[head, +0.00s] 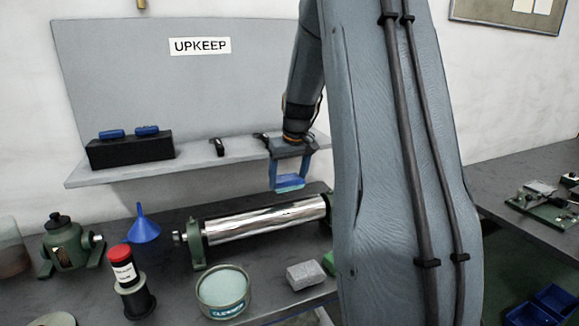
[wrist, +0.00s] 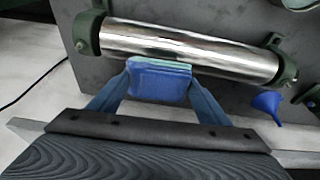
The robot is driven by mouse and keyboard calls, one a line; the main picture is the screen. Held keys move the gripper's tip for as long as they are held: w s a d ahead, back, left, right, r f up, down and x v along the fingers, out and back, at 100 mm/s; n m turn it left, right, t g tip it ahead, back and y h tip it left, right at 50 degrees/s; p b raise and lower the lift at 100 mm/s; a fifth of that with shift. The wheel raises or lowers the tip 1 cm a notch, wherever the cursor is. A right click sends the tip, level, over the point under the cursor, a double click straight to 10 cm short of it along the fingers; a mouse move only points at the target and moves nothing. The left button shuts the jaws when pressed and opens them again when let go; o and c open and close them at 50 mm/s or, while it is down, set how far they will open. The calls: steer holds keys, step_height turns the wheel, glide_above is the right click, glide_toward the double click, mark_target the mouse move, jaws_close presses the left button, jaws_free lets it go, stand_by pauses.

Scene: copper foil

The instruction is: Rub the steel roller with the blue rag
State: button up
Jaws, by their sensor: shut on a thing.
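The steel roller (head: 265,219) lies horizontally between green end mounts on the dark bench. It also shows in the wrist view (wrist: 190,49), running across the top. My gripper (head: 289,183) is shut on the blue rag (head: 290,182), a folded pad. In the wrist view the rag (wrist: 158,82) sits between the two blue fingers, with a paler greenish edge toward the roller. In the head view the rag is above and behind the roller. I cannot tell whether it touches the steel. My arm hides the roller's right end in the head view.
A cleaner tin (head: 223,291), a grey block (head: 306,275), a red-capped bottle (head: 124,268) and a blue funnel (head: 142,226) stand around the roller. A shelf (head: 190,162) behind carries a black holder (head: 131,152) with blue-handled items. A green device (head: 70,243) stands at left.

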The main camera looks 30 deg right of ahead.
steer(key=shift+r+p, duration=0.7)
steer(key=shift+r, duration=0.5)
